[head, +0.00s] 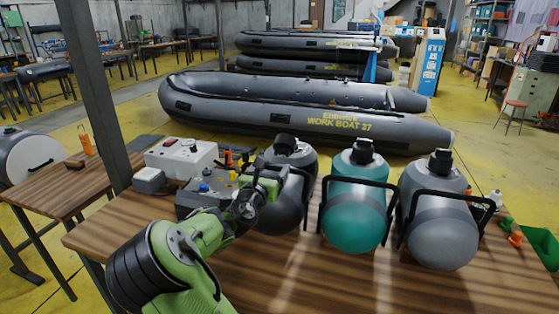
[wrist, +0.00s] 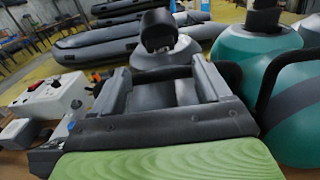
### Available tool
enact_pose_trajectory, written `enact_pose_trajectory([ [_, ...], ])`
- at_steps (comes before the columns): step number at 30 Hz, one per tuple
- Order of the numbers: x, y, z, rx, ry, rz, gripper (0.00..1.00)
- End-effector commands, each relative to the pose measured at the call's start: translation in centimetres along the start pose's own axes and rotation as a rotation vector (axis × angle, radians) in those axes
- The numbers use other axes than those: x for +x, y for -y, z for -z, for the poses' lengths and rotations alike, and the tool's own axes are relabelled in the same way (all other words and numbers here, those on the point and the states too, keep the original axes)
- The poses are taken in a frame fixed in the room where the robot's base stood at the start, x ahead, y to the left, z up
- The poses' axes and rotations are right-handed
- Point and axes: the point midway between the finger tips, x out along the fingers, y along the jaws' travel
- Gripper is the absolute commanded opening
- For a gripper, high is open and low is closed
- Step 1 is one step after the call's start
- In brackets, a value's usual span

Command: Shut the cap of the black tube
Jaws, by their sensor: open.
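The black tube (head: 290,218) stands on the wooden table, leftmost of three similar tubes, partly hidden by my arm in the head view. Its black cap (head: 285,142) is at the top. In the wrist view the cap (wrist: 158,30) rises above the tube's grey shoulder (wrist: 168,56) and looks tilted up; the hinge is not clear. My gripper (head: 270,172) is in front of the tube, below the cap. In the wrist view my gripper (wrist: 162,72) has its two fingers spread, with the tube's body visible between them and nothing held.
A teal tube (head: 352,220) and a grey tube (head: 440,235), each with a black handle frame, stand to the right. A white box (head: 180,156) and a grey device (head: 203,193) lie left of my gripper. Bare table (head: 300,285) lies in front.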

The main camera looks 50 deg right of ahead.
Motion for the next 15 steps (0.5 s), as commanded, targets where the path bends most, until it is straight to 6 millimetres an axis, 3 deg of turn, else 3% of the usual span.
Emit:
enact_pose_trajectory([
  [3, 3.2, 0.1, 0.2, 0.002, 0.002, 0.002, 0.77],
  [9, 7.3, 0.1, 0.1, 0.002, 0.0, 0.0, 0.77],
  [15, 8.8, 0.0, 0.1, 0.002, -0.004, -0.001, 0.77],
])
